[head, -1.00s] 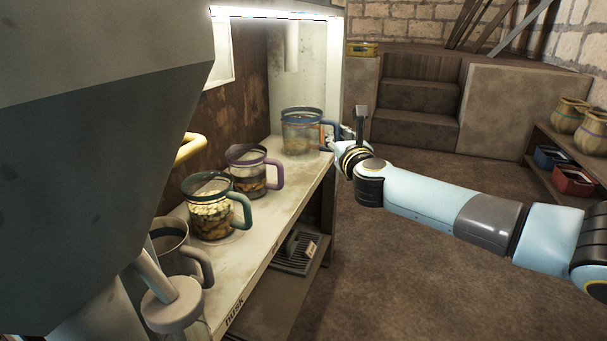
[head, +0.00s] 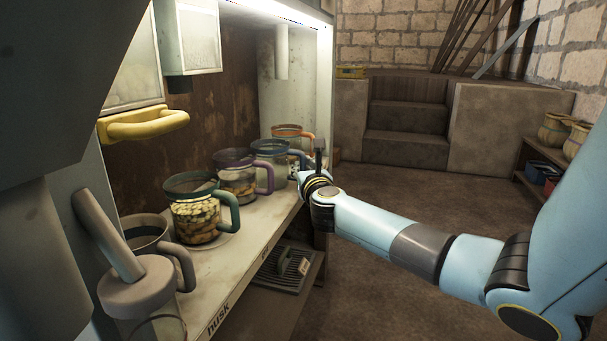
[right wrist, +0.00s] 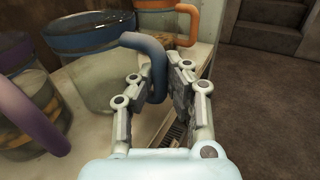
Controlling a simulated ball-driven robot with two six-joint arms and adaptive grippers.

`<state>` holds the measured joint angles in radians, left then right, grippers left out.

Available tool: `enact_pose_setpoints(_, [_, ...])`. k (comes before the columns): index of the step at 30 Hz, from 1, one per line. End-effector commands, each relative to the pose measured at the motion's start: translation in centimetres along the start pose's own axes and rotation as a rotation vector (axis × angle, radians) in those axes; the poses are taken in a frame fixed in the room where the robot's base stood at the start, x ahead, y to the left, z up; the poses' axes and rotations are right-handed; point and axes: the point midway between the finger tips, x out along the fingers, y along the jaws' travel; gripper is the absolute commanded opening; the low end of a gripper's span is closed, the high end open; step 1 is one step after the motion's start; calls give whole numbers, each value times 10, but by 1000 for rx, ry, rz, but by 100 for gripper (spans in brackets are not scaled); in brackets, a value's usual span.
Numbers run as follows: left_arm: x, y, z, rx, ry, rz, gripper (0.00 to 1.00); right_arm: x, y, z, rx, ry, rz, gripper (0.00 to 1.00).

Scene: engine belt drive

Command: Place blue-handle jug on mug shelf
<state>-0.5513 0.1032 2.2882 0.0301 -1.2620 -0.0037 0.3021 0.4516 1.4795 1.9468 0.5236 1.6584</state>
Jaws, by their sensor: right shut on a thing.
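The blue-handle jug (head: 268,168) is a clear jug with a blue rim, at the mug shelf (head: 238,246). It is between the purple-handle jug (head: 236,180) and the orange-handle jug (head: 288,131). My right gripper (head: 306,174) is shut on its blue handle (right wrist: 157,78), which passes between the fingers in the right wrist view. The jug (right wrist: 98,78) looks upright. Its base is at shelf level, but I cannot tell whether it touches. My left gripper is not in view.
The green-handle jug (head: 195,215) and a grey-handle jug (head: 150,238) stand nearer on the shelf. A yellow handle (head: 150,124) juts out above. A lower shelf with a grate (head: 284,270) is underneath.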

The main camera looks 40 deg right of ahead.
Motion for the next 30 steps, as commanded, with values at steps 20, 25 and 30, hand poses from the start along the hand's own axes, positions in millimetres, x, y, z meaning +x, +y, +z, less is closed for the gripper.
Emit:
enact_pose_setpoints(20, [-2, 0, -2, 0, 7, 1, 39, 0, 0, -1, 1, -1, 0, 34])
enact_pose_setpoints(25, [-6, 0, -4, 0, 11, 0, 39, 0, 0, 5, 2, -2, 0, 34])
enact_pose_setpoints(30, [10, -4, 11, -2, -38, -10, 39, -31, 0, 6, 3, -1, 1, 34])
